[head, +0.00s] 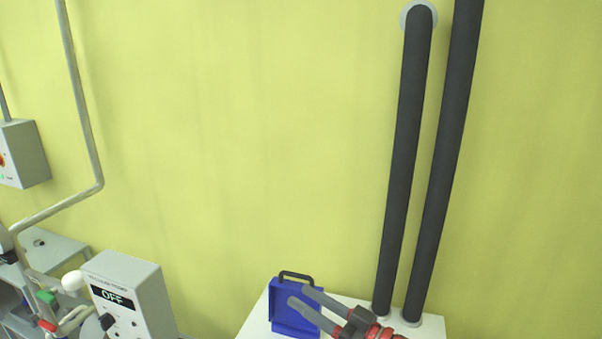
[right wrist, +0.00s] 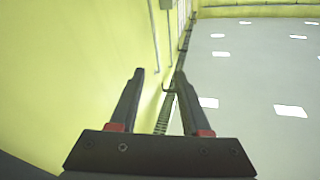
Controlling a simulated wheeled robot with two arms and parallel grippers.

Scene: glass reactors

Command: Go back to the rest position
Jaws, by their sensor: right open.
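My right gripper (head: 306,301) shows at the bottom of the head view, in front of a white surface and a blue case. Its two grey fingers are apart and hold nothing. My left gripper is not in either view.
The blue case (head: 291,322) with a dark handle stands on a white surface (head: 257,324) by the yellow wall (head: 250,130). Two black pipes (head: 402,160) rise behind. A grey control box (head: 150,293) reading OFF and metal piping (head: 84,110) are at left.

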